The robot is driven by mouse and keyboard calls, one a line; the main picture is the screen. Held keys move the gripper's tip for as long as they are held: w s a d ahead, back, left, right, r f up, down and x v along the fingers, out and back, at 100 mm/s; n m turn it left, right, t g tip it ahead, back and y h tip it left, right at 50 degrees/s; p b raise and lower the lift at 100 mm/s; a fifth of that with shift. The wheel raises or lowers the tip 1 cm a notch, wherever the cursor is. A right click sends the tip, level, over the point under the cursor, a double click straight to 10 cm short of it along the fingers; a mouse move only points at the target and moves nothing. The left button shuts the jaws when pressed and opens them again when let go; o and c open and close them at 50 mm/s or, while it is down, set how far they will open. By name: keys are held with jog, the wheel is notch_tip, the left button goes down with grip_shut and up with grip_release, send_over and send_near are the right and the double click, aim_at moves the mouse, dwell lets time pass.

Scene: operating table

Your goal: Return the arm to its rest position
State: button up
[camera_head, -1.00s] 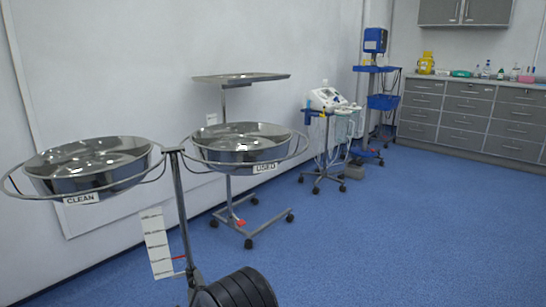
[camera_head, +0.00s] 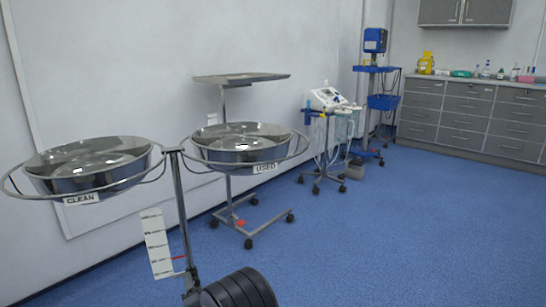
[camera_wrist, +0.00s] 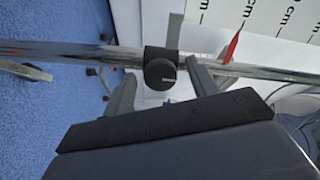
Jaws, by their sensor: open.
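My gripper (camera_wrist: 161,80) shows in the wrist view with its two dark fingers apart and nothing held between them. A black clamp with a round knob (camera_wrist: 160,73) on a metal pole (camera_wrist: 60,52) lies beyond the gap between the fingers. I cannot tell how far the pole is from the fingertips. In the head view, my gripper does not show.
A stand holds a steel bowl marked CLEAN (camera_head: 85,170) and one marked USED (camera_head: 240,148). A white scale card (camera_head: 157,243) hangs on its pole. Behind are a tray stand (camera_head: 240,78), a device trolley (camera_head: 325,115) and grey cabinets (camera_head: 470,115). Blue floor at right is clear.

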jog(key=shift+n, duration=1.5)
